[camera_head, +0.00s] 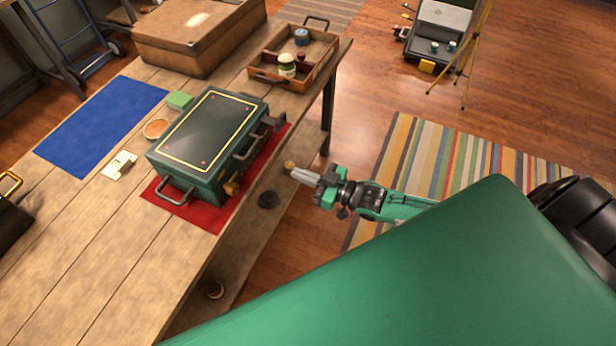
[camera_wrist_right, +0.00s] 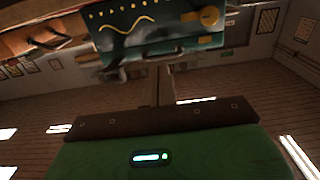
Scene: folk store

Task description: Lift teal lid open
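A teal case (camera_head: 187,176) with a dark lid top (camera_head: 208,130) edged in yellow lies on a red mat (camera_head: 211,215) on the wooden workbench. Its lid looks closed. Grey handles show at its near end and on its right side, with a brass latch (camera_head: 231,188) at the near right corner. My right gripper (camera_head: 293,172) is to the right of the case, past the bench edge and apart from it. Its pale fingers look together and empty. My left gripper is not in view.
A brown case (camera_head: 190,35) and wooden tray (camera_head: 318,62) stand behind. A lower shelf (camera_head: 240,245) shows under the bench.

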